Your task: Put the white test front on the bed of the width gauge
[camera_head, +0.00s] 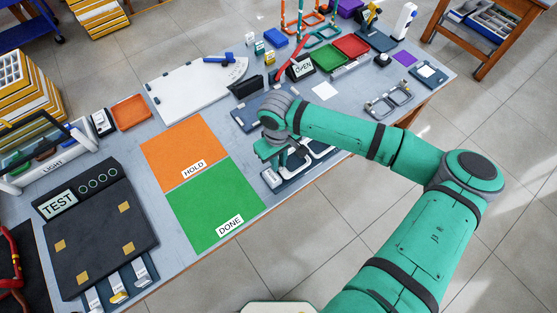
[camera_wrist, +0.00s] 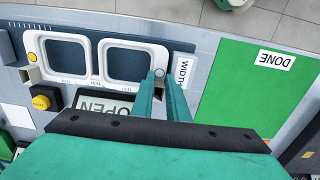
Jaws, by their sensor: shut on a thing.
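The white test front (camera_wrist: 98,62), with two large rounded openings, lies over the width gauge in the wrist view. In the head view the white test front (camera_head: 320,150) is partly hidden by my arm. The width gauge (camera_head: 270,180) is a dark and pale device at the table's front edge; its WIDTH label (camera_wrist: 182,70) shows in the wrist view. My gripper (camera_wrist: 166,78) is shut on one end of the front, the end near that label. It also shows in the head view (camera_head: 275,158). I cannot tell whether the front touches the bed.
The green DONE mat (camera_head: 215,205) and orange HOLD mat (camera_head: 180,155) lie left of the gauge. An OPEN display (camera_wrist: 105,103) and a yellow button (camera_wrist: 41,102) stand close to the front. A grey frame-shaped item (camera_head: 390,100) lies to the right.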

